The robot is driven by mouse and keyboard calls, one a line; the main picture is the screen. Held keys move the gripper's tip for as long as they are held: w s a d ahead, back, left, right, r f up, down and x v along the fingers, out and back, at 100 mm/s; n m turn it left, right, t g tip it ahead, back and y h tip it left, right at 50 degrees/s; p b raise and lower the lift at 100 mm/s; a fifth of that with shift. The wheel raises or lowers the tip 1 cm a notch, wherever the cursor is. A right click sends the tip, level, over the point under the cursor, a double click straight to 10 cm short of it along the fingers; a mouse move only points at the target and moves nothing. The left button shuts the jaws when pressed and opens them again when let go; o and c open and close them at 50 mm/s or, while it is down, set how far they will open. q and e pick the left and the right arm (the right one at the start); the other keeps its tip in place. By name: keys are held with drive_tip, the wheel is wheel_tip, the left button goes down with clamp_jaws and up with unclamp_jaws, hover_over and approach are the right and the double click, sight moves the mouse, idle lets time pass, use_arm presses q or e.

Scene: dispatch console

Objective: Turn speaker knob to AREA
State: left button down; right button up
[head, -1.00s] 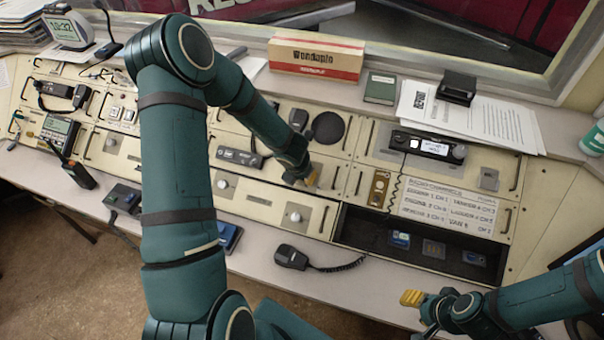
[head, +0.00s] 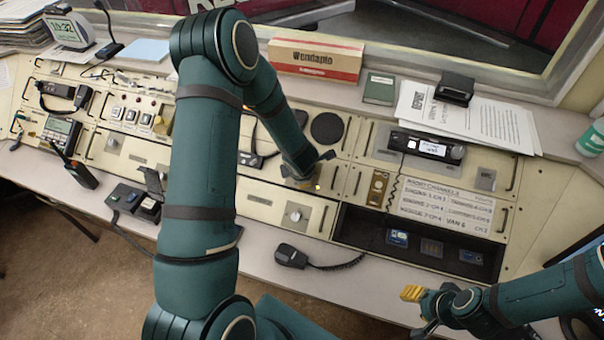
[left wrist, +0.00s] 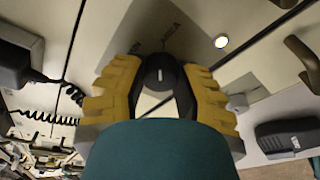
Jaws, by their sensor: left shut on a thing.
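My left gripper (head: 303,184) is down at the cream console panel, and my own arm hides part of it in the head view. In the left wrist view its two yellow ribbed fingers (left wrist: 158,90) are shut on the sides of a black speaker knob (left wrist: 158,72). A short white mark on the knob runs up and down the picture. Above it is a small printed label (left wrist: 171,32) that seems to read AREA. A round white light (left wrist: 221,41) glows to the right of the knob. My right gripper (head: 412,294) hangs apart from the console at lower right; its finger gap is unclear.
A round black speaker grille (head: 327,128) is above my left gripper. A silver knob (head: 295,213) is on the panel below. A handset with coiled cord (head: 291,256) lies on the front ledge. An open dark compartment (head: 375,240) is at right.

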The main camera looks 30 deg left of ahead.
use_arm(q)
drive_tip(key=shift+s+a+f+m, duration=0.1)
drive_tip(key=shift+m, duration=0.8)
drive_tip(key=c, duration=0.6)
unclamp_jaws()
drive_tip(key=shift+r, duration=0.25)
drive_tip(key=v, duration=1.1)
drive_tip(key=shift+s+d+r, duration=0.15)
drive_tip(key=shift+s+d, duration=0.05)
drive_tip(key=shift+d, duration=0.1)
